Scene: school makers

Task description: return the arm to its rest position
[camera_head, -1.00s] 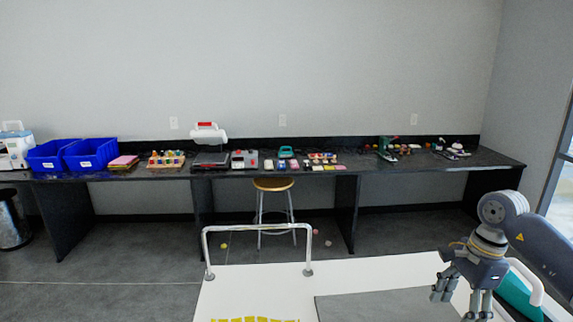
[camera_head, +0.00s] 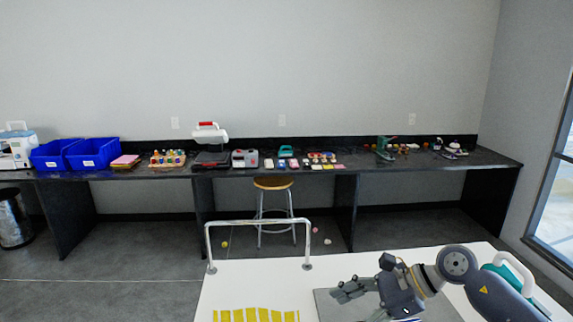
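My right arm comes in from the lower right, and its dark grey gripper (camera_head: 362,302) hangs over the grey mat (camera_head: 437,307) on the white surface (camera_head: 261,276) in front of me. The gripper's fingers point left and are spread apart. I see nothing between them, though the lower finger is partly cut off by the picture's bottom edge. My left gripper and arm are not in view.
A metal rail (camera_head: 258,223) stands on the white surface's far edge, with yellow strips (camera_head: 256,315) near the front. A teal thing with a white handle (camera_head: 516,268) is behind my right arm. Beyond are a stool (camera_head: 273,184) and a long black bench (camera_head: 330,172).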

